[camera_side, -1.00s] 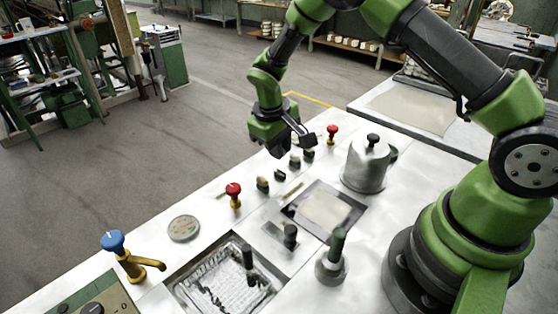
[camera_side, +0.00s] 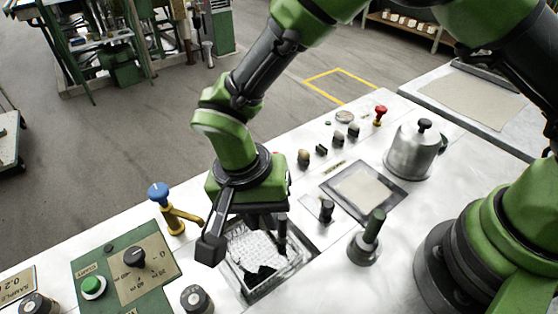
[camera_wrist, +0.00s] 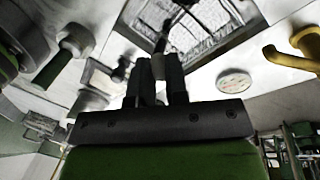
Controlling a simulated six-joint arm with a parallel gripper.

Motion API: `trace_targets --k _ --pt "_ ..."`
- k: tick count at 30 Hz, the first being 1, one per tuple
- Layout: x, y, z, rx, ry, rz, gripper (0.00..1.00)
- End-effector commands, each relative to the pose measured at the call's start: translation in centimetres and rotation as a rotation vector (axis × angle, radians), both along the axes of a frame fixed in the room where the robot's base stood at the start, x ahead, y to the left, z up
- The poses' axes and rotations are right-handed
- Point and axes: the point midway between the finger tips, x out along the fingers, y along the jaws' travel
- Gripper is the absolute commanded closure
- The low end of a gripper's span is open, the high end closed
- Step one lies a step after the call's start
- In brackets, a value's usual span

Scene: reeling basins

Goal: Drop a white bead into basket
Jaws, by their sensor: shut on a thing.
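My gripper (camera_side: 266,222) hangs low over the near side of the bench, just above the far part of the square wire basket (camera_side: 291,266) in its sunken basin. The basket holds white, meshed material with dark patches. In the wrist view my gripper (camera_wrist: 160,62) has its two dark fingers close together, with a small pale patch between them that may be the white bead. The bead does not show clearly in either view. The basket (camera_wrist: 205,22) lies past the fingertips in the wrist view, with a dark upright handle (camera_wrist: 161,40) near them.
A yellow tap with a blue knob (camera_side: 159,193) stands left of the basket, beside a green control panel (camera_side: 112,262). A green-handled post (camera_side: 373,228) and a lidded metal pot (camera_side: 415,150) stand to the right. A round disc (camera_wrist: 235,81) lies near the basket in the wrist view.

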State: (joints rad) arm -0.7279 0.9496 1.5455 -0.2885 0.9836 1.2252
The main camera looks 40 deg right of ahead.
Motion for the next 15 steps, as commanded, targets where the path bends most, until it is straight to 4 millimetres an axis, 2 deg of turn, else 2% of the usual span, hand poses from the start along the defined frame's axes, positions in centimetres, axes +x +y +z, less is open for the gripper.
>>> trace_targets --k 4,8,15 --pt "-1.1 0.9 -0.5 0.000 0.000 -0.042 1.00" --pt "-1.2 0.9 -1.3 -0.002 0.001 -0.047 1.00" --pt "-1.1 0.9 -4.0 -0.002 0.001 -0.048 1.00"
